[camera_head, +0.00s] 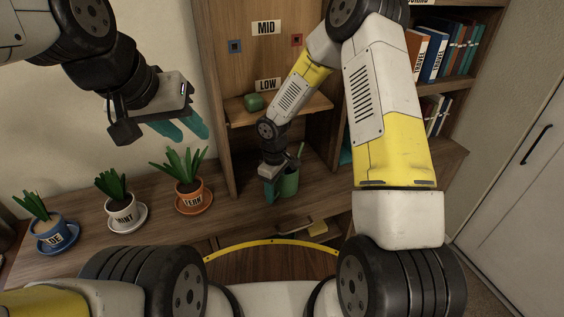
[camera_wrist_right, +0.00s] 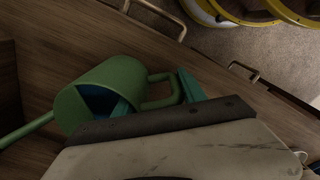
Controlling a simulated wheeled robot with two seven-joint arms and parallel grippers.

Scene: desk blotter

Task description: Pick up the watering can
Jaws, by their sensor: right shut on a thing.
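The green watering can (camera_head: 289,183) stands in the lower opening of the wooden shelf unit, with its thin spout pointing up. In the right wrist view the can (camera_wrist_right: 120,82) shows its open mouth, its spout at the left and its handle at the right. My right gripper (camera_head: 270,189) is shut on the can at its handle side. One teal finger (camera_wrist_right: 191,88) shows beyond the handle; the exact contact is partly hidden by the gripper body. I cannot tell whether the can touches the surface. My left gripper (camera_head: 184,127) is open and empty above the potted plants.
Potted plants in a blue pot (camera_head: 54,232), a white pot (camera_head: 123,210) and an orange pot (camera_head: 190,196) stand on saucers along the left counter. A green object (camera_head: 254,103) sits on the shelf marked LOW, above my right gripper. Books (camera_head: 433,57) fill the right shelves.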

